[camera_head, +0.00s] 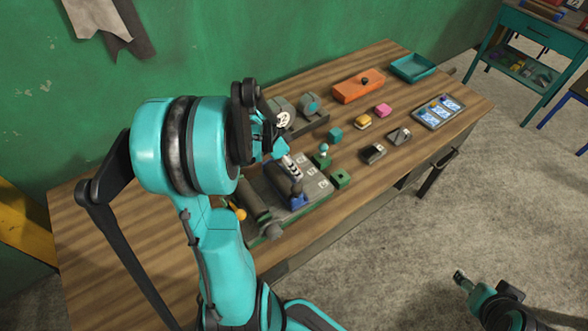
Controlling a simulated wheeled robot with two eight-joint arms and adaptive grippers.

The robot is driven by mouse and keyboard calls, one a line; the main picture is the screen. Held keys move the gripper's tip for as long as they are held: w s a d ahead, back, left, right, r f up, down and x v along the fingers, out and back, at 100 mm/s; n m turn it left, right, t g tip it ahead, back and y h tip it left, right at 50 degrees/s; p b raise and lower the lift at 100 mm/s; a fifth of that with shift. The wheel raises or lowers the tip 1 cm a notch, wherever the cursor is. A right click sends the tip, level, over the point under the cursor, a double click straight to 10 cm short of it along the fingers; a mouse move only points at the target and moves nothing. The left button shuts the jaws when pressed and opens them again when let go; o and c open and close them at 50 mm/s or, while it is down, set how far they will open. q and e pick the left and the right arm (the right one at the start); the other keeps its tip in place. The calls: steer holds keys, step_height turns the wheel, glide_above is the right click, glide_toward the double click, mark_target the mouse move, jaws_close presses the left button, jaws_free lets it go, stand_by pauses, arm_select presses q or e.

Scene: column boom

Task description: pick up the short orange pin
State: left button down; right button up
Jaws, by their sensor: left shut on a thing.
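My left gripper (290,167) reaches down from my teal arm over the grey board (318,192) on the bench. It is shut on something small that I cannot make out. A blue piece with a dark upright top (298,200) stands just below the fingertips; I cannot tell if they touch. A small orange-yellow piece (239,212) shows at the board's left end, partly hidden by my arm; I cannot tell if it is the short orange pin. My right gripper (460,278) is low at the bottom right, away from the bench, its fingers too small to judge.
A dark roller (262,209) lies along the board's left side.

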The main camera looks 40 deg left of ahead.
arm_select(q)
steer(key=r, duration=0.1)
steer(key=r+p, duration=0.1)
steer(key=r, duration=0.2)
steer(key=shift+d+r, duration=0.1)
steer(key=shift+d, duration=0.2)
steer(key=d+r+p, duration=0.3)
steer(key=d+r, duration=0.3)
steer(key=d, duration=0.5)
arm_select(e)
step_height(320, 180, up, 4)
steer(key=shift+r, duration=0.15)
arm_select(q)
steer(key=shift+r, duration=0.1)
